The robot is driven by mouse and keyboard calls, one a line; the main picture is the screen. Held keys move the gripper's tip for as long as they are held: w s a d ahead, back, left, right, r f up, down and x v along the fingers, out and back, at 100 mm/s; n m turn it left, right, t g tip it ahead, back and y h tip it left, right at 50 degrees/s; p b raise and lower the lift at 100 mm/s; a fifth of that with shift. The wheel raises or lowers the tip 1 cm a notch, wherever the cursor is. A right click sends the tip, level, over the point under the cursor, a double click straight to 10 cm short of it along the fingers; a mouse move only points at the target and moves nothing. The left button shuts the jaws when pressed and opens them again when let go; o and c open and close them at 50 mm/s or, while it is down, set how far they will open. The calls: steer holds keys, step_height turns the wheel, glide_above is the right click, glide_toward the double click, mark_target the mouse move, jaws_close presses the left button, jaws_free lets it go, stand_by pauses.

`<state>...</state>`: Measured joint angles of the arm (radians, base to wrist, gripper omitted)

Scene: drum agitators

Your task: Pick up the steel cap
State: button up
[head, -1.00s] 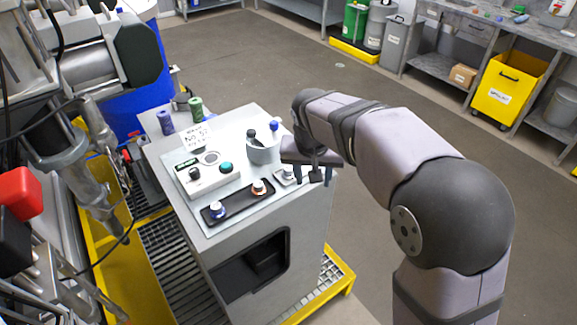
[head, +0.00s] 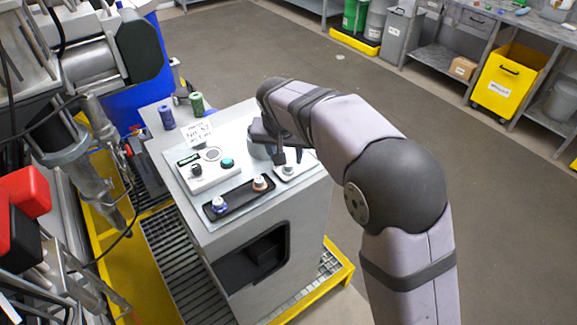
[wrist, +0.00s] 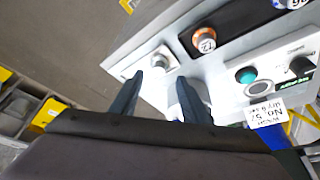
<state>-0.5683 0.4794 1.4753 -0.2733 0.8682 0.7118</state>
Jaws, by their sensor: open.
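The small steel cap (head: 288,169) sits on a pale square plate at the right end of the cabinet top. In the wrist view the cap (wrist: 161,61) is a round grey piece just beyond the fingertips. My gripper (head: 290,156) is above and just behind the cap in the head view, pointing down. In the wrist view its two dark fingers (wrist: 160,86) are apart with no cap between them. How high the fingertips are above the plate is hard to tell.
A black tray (head: 238,202) holds an orange-banded cap (head: 260,183) and a blue-banded cap (head: 219,204). Behind are a control box (head: 212,170) with a green button, a paper sign (head: 197,132) and two spools.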

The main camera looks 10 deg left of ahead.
mark_target(288, 165)
steer(key=shift+p+x, duration=1.3)
steer(key=shift+x, duration=1.15)
steer(key=shift+d, duration=0.15)
jaws_close()
